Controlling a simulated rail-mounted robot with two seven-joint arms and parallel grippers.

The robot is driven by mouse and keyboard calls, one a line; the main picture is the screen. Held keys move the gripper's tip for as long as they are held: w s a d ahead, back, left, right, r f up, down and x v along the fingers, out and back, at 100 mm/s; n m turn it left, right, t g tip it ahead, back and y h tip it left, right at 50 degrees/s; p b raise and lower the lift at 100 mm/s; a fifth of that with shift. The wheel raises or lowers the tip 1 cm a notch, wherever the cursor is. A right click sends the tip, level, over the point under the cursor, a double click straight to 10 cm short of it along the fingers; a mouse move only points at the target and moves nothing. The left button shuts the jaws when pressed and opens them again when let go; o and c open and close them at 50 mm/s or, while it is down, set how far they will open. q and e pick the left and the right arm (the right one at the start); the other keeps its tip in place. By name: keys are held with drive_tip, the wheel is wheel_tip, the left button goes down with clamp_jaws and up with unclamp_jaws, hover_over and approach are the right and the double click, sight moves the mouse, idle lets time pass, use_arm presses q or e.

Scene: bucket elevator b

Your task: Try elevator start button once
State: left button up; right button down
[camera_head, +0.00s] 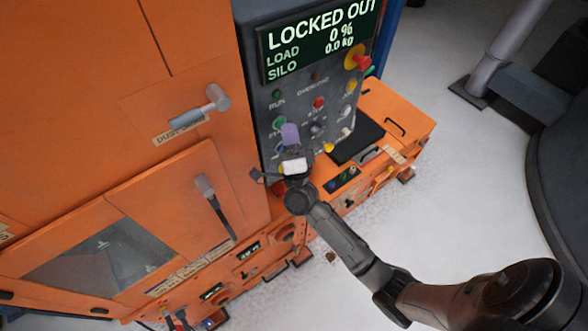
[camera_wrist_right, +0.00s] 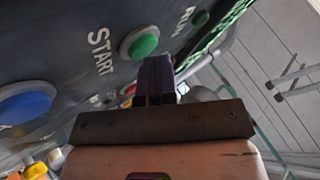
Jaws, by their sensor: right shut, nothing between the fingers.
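My right gripper (camera_head: 290,132) is shut and empty, in front of the panel just below the start button. In the right wrist view its purple fingers (camera_wrist_right: 156,72) are close to the button's lower edge; I cannot tell whether they touch it. My left gripper is not in view.
A red and yellow knob (camera_head: 357,61) sticks out at the panel's upper right. A blue button (camera_wrist_right: 25,103) is left of START.

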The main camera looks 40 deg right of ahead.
drive_tip(key=shift+s, duration=0.3)
drive_tip(key=s+p, duration=0.1)
drive_tip(key=s, duration=0.5)
drive_tip(key=shift+a+p, duration=0.3)
drive_tip(key=shift+p, duration=0.1)
idle(0.7)
